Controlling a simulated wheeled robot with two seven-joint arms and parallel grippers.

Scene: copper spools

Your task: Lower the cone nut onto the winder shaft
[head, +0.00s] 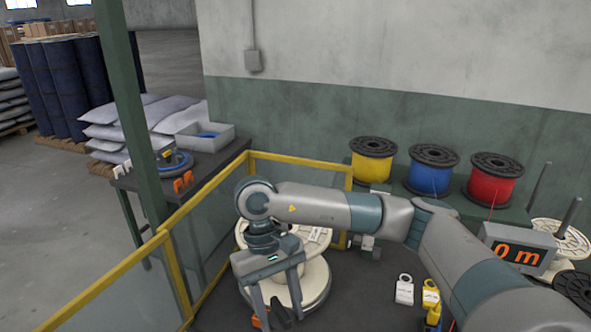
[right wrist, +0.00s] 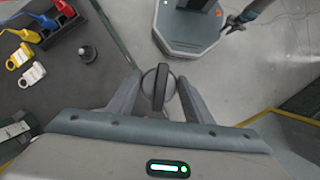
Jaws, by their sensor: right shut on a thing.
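In the right wrist view, a grey round piece with a dark raised bar, which looks like the cone nut (right wrist: 160,88), sits between the fingers of my right gripper (right wrist: 153,98), which is shut on it. In the head view my right gripper (head: 278,312) points down in front of a cream spool (head: 318,282). A dark arm end by my base in the right wrist view looks like my left gripper (right wrist: 231,25), too small to read.
Yellow rails (head: 210,278) run left of and behind the spool. Yellow, blue and red wire spools (head: 432,171) stand behind. A small dark cone-like piece (right wrist: 88,54) stands on the table.

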